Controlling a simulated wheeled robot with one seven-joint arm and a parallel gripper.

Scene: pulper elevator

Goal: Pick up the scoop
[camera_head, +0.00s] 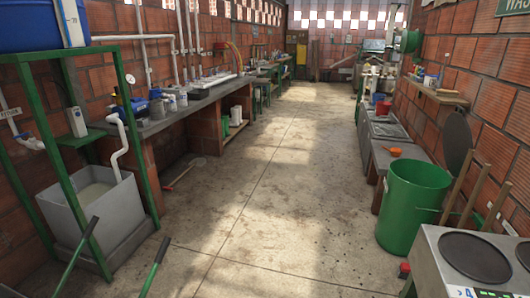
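A small orange object (395,151), which looks like the scoop, lies on the low grey counter (384,160) at the right, just behind the large green bin. It is small in the picture, so its handle direction is hard to tell. No gripper of mine shows in this view. Nothing seems to cover the orange object.
A large green bin (410,205) and a two-plate hot stove (450,260) stand at the right front. A grey tank (100,215) in a green frame stands at the left. A long-handled tool (185,172) lies on the floor. The middle aisle is clear.

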